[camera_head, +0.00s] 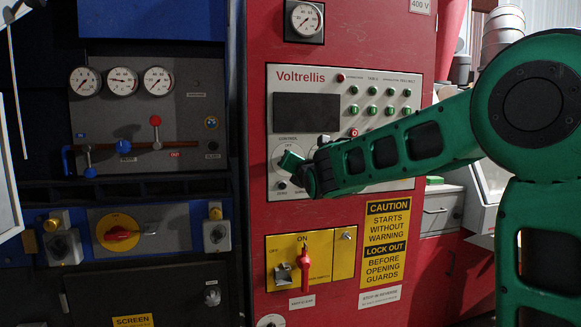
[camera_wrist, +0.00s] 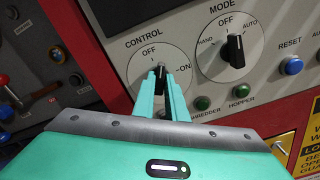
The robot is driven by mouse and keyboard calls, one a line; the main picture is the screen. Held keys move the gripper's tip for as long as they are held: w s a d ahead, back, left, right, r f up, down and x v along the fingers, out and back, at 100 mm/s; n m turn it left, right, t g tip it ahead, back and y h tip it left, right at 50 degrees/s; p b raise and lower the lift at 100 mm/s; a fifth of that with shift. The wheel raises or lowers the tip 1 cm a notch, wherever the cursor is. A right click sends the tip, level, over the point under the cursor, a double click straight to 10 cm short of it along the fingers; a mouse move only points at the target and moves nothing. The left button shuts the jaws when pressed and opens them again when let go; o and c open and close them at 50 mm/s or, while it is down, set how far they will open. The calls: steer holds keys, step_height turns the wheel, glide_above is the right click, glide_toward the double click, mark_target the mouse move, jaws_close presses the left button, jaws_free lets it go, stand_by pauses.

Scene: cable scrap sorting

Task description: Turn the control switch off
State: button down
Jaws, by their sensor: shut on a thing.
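The control switch (camera_wrist: 159,70) is a small black knob on a pale round dial, with OFF at the top and ON at the right. My gripper (camera_wrist: 160,78) is shut on this knob, with one green fingertip on each side. Only a little of the knob shows between the fingers. Its visible end lies toward the OFF side, but its exact angle is hard to tell. In the head view my gripper (camera_head: 288,158) is at the dial under the CONTROL label, and the knob is hidden behind it.
The mode switch (camera_wrist: 236,48) is close on the right, with a blue reset button (camera_wrist: 291,65) beyond it. A red-handled main switch (camera_head: 304,271) is lower on the red cabinet (camera_head: 340,240).

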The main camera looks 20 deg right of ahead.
steer(key=shift+f, duration=0.25)
steer(key=n, duration=0.4)
steer(key=shift+d, duration=0.1)
steer(key=c, duration=1.7)
jaws_free()
steer(key=shift+r, duration=0.15)
steer(key=shift+s+r, duration=0.1)
steer(key=shift+s, duration=3.4)
